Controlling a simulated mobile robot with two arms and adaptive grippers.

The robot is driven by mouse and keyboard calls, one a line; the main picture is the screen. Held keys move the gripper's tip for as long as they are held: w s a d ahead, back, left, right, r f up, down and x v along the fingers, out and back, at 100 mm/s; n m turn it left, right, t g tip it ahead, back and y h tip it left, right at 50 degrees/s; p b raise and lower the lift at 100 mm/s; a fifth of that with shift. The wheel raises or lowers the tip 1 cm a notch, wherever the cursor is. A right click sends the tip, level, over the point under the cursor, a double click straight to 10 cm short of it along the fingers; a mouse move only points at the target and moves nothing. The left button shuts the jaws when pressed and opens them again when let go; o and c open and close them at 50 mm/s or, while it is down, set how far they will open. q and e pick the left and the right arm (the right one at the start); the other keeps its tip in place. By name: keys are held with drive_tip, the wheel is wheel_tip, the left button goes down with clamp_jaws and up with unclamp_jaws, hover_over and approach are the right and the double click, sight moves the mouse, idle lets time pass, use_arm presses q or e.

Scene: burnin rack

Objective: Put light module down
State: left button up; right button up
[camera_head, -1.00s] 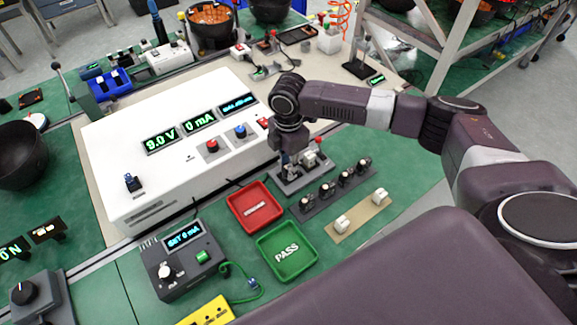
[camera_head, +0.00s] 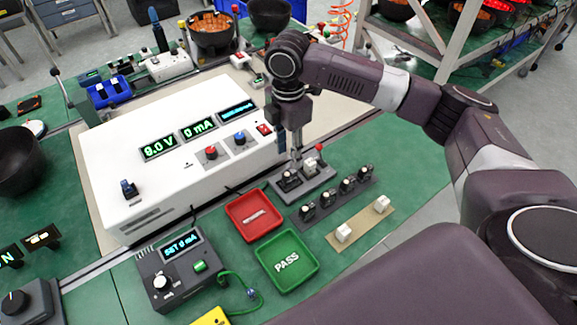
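My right gripper (camera_head: 297,155) points down just above the grey fixture (camera_head: 320,180) beside the white power supply. A small whitish module (camera_head: 311,167) and a dark module (camera_head: 289,179) sit in the fixture, close to the fingertips. Whether the fingers touch either one is unclear, and the gap between them is too small to judge. Two more white modules, a near one (camera_head: 343,232) and a far one (camera_head: 382,204), stand on a tan strip (camera_head: 362,220). My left gripper is not in view.
Several dark modules (camera_head: 327,194) stand on a dark strip to the right of the fixture. A red tray (camera_head: 232,210) and a green PASS tray (camera_head: 265,256) lie in front. The white power supply (camera_head: 110,150) reads 9.0 V and 0 mA. A small grey meter (camera_head: 150,270) stands at the lower left.

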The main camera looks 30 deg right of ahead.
wheel_tip(320, 180, up, 2)
drive_tip(key=shift+r, duration=0.2)
idle(0.4)
